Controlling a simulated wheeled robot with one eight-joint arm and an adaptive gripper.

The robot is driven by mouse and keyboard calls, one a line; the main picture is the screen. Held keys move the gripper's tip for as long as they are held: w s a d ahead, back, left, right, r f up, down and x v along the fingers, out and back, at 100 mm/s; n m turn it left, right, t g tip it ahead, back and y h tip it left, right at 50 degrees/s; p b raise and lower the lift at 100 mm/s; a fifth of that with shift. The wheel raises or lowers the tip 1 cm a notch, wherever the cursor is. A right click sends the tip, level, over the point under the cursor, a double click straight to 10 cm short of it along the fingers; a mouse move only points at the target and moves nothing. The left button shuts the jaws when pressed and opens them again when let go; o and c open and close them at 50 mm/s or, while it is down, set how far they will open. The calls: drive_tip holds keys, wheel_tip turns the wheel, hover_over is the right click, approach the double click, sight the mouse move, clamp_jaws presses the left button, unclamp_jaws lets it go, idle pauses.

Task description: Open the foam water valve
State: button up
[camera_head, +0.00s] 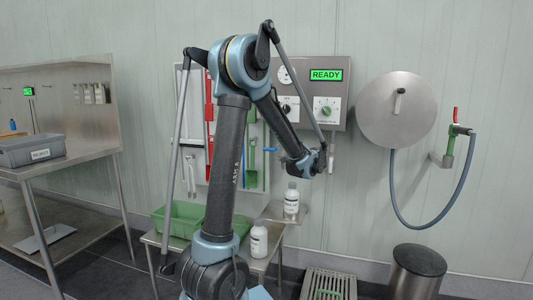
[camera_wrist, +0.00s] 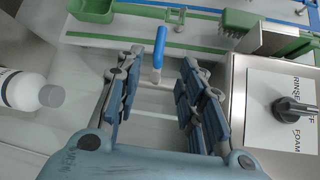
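A blue lever handle (camera_wrist: 168,40), which looks like the water valve's, shows beyond the fingers in the wrist view. Its lower end has a pale metal stem pointing down between the two fingertips. A blue piece (camera_head: 269,150) left of my wrist in the head view may be the same lever. My gripper (camera_wrist: 174,62) is open, with a finger on each side of the stem. I see no clear contact with the lever. A black selector knob (camera_wrist: 294,108) on a white plate marked RINSE and FOAM is right of the fingers. My gripper's end is hard to make out in the head view.
A grey control panel (camera_head: 341,74) with a green READY display is on the wall. White bottles (camera_head: 291,198) stand below my arm; one bottle (camera_wrist: 24,90) is left of the fingers. A hose reel (camera_head: 396,125) is at right. A green brush (camera_wrist: 240,22) hangs near the lever.

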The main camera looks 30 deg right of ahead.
sight(269, 150)
drive_tip(key=w, duration=0.5)
drive_tip(key=w+f, duration=0.1)
drive_tip(key=w, duration=0.4)
drive_tip(key=w+d+f, duration=0.1)
drive_tip(key=w, duration=0.4)
drive_tip(key=shift+w+f, duration=0.1)
drive_tip(key=shift+w, duration=0.05)
clamp_jaws()
